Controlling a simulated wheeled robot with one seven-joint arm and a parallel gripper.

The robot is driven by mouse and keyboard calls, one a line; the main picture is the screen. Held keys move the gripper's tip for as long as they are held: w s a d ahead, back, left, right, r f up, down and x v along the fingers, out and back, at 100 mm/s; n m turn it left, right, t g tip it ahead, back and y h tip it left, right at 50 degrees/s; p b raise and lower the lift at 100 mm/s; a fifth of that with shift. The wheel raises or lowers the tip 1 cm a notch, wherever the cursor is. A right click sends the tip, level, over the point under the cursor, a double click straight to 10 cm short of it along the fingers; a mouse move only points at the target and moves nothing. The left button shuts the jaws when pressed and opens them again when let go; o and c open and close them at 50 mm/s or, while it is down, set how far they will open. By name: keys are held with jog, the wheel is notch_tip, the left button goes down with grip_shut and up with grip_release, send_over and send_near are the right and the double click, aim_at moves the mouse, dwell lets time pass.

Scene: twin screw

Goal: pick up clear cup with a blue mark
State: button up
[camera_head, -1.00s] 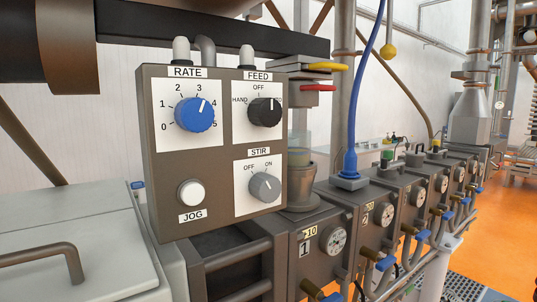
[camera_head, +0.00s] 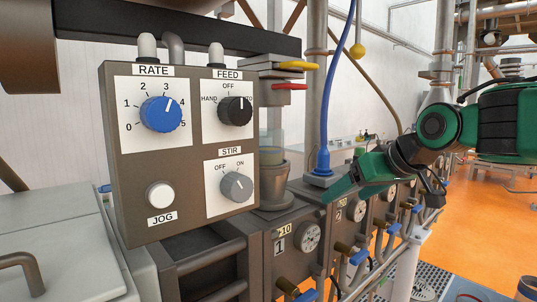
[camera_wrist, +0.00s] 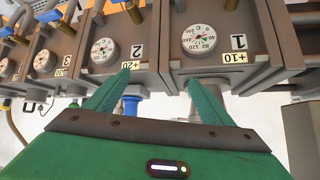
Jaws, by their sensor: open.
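I cannot make out a clear cup with a blue mark in either view. My green gripper (camera_head: 330,197) reaches in from the right in the head view, its fingers pointing left and down beside the blue hose fitting. In the wrist view my gripper (camera_wrist: 159,77) has its two green fingers spread apart, with nothing held between them. The fingers are in front of the gauge blocks marked 1 (camera_wrist: 238,42) and 2 (camera_wrist: 136,50), which appear upside down there.
A control box (camera_head: 185,232) with knobs stands at the left. A translucent cylinder (camera_head: 268,160) stands partly behind the box. Orange floor (camera_head: 470,245) lies open at the right.

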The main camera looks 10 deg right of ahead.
aim_at(269, 148)
jog(key=w+a+r+n+t+y, duration=0.2)
jog(key=w+a+r+n+y, duration=0.15)
jog(key=a+r, duration=0.9)
jog(key=shift+n+y, duration=0.35)
jog(key=x, duration=0.9)
jog(key=shift+w+a+f, duration=0.1)
jog(key=shift+w+f, duration=0.15)
jog(key=shift+f, duration=0.1)
jog(key=c, duration=1.2)
jog(key=shift+c, duration=0.6)
jog(key=shift+r, duration=0.15)
